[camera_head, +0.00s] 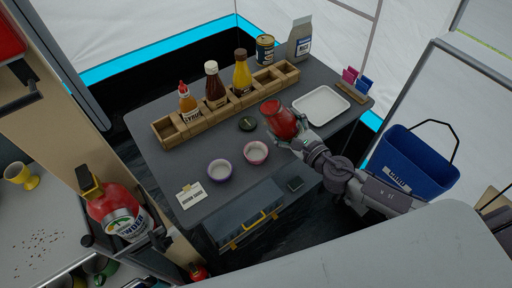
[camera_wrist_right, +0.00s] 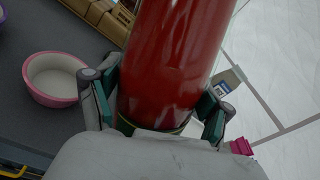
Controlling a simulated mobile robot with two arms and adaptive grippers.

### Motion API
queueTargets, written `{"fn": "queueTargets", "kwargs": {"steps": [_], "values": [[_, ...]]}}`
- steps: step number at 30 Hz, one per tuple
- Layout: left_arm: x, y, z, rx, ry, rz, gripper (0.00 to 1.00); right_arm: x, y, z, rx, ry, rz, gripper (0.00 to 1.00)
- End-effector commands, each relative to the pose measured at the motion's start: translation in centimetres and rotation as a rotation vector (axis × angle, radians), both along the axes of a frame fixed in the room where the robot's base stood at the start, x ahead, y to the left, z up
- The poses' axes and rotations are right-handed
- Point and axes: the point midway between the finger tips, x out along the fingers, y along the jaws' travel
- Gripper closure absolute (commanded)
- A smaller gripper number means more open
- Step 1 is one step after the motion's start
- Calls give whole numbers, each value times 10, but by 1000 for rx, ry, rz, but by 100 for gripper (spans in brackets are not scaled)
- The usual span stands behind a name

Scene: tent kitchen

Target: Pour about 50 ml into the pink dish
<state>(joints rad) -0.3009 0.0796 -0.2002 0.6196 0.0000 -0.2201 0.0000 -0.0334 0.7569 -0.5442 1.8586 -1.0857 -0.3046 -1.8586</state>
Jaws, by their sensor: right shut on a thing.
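The pink dish (camera_head: 256,152) stands on the grey table beside a purple dish (camera_head: 220,170). Its inside looks pale, and it also shows at the left of the right wrist view (camera_wrist_right: 54,79). My right gripper (camera_head: 296,140) is shut around a red bottle (camera_head: 279,119), which appears tilted, to the right of and behind the pink dish. In the right wrist view the red bottle (camera_wrist_right: 168,60) sits between both fingers. The bottle's mouth is hidden. My left gripper does not show.
A wooden rack (camera_head: 225,104) holds several sauce bottles behind the dishes.

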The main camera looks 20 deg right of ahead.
Motion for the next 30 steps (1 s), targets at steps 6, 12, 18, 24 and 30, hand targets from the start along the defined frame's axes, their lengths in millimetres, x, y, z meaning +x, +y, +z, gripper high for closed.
{"fn": "queueTargets", "kwargs": {"steps": [6, 12, 18, 24, 30], "values": [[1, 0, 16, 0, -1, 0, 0, 2, -10, 3, -138, -12, -1, 90], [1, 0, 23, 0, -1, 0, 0, 2, -15, -1, -227, -18, -1, 90], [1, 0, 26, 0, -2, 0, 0, 2, -19, -3, -280, -22, -1, 90], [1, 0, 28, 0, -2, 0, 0, 3, -21, -5, -314, -24, -1, 90], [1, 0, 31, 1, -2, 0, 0, 3, -23, -6, -348, -26, -2, 90]]}}
